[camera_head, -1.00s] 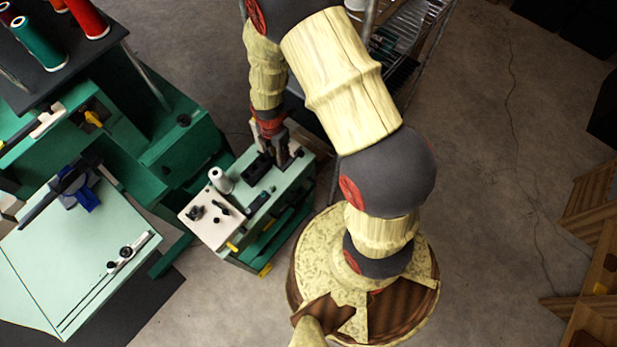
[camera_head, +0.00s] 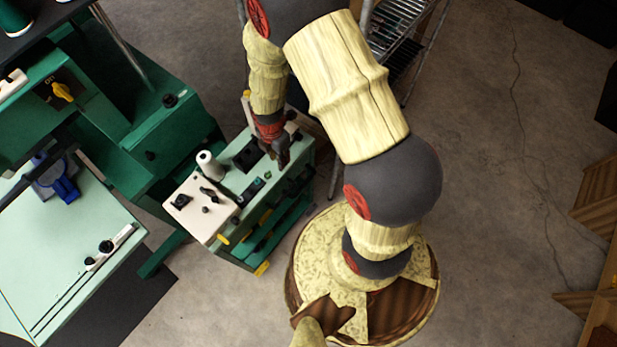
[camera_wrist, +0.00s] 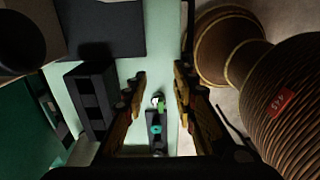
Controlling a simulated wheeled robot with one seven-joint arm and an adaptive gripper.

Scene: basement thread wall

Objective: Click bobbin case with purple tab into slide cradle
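My gripper (camera_head: 280,155) hangs over the right part of the small green cart's top (camera_head: 225,180). In the wrist view my gripper (camera_wrist: 160,76) points at the pale green top, with its two fingers apart and nothing held between them. Between and below the fingers lies a small dark fixture (camera_wrist: 156,132) with a teal ring, a green bit and a pale round end; I cannot tell whether it is the cradle. In the head view a dark strip with a green part (camera_head: 253,189) lies on the cart top. I cannot make out a purple tab or bobbin case.
A white thread cone (camera_head: 209,166) and a white plate with black knobs (camera_head: 196,212) are on the cart's left side. A black box (camera_head: 247,157) stands close to my gripper. A larger pale table (camera_head: 70,240) is at left, a wire rack (camera_head: 395,45) behind.

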